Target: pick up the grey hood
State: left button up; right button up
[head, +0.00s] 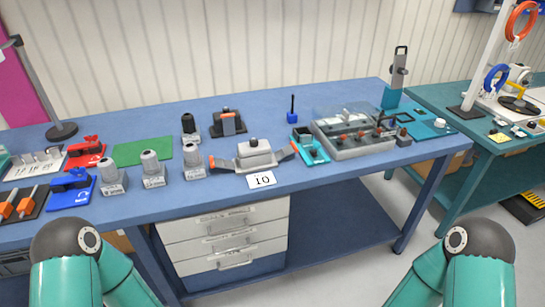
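A darker grey piece (228,123) with an orange part sits behind. Only my arm links show at the bottom left and right corners; both grippers are out of view.
A white card reading 10 (261,180) lies before the housing. A grey device tray (352,135) and teal holder (310,146) stand right of it. A green mat (141,150), red tool (86,153) and blue tool (71,189) are left. Drawers (225,238) are below.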

aim_at(254, 146)
jog(key=u, duration=0.15)
jog(key=i, duration=0.9)
jog(key=z, duration=2.05)
jog(key=i, duration=0.1)
jog(key=u, duration=3.25)
jog(key=k, duration=0.45)
jog(key=z, duration=0.3)
